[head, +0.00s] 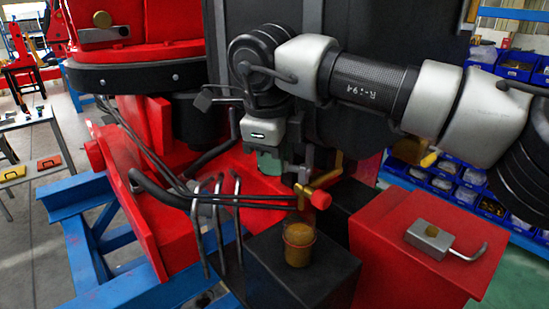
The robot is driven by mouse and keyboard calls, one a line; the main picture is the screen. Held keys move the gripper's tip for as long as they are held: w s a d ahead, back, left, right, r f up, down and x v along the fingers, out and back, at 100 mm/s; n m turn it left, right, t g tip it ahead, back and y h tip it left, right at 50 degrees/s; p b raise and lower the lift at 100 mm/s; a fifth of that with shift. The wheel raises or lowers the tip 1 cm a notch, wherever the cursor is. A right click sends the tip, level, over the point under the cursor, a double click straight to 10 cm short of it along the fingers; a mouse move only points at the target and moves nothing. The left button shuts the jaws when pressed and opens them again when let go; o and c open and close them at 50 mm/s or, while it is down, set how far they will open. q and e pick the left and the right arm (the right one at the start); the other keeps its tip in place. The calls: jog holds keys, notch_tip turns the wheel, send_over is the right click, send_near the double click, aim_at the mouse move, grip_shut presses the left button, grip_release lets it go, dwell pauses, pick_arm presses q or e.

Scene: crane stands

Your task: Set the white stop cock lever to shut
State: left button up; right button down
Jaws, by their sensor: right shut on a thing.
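My right gripper (288,168) comes down from the upper right to a brass cock (306,189) in front of the dark cabinet. Its fingers are shut on a small part just above the brass body, most likely the white stop cock lever. That part is mostly hidden by the fingers, so its angle cannot be told. A red knob (320,200) sticks out at the front of the brass cock. A brown-filled jar (299,246) stands below it on a black block (325,268). My left gripper is not in view.
A red box (400,240) at right carries a grey block (428,240) with a bent metal lever. Bent grey rods (220,225) and hoses stand left of the cock. Blue beams (95,240) lie at left, blue bins (465,180) at right.

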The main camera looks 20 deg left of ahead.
jog(key=shift+w+r, duration=0.1)
jog(key=shift+r, duration=0.05)
jog(key=c, duration=1)
grip_release()
jog(key=r, duration=0.3)
jog(key=s+r, duration=0.1)
jog(key=r, duration=0.3)
jog(key=s+r+b, duration=0.1)
jog(key=r, duration=0.2)
jog(key=shift+s+a+r, duration=0.1)
jog(key=shift+a+r, duration=0.05)
jog(key=shift+r, duration=0.05)
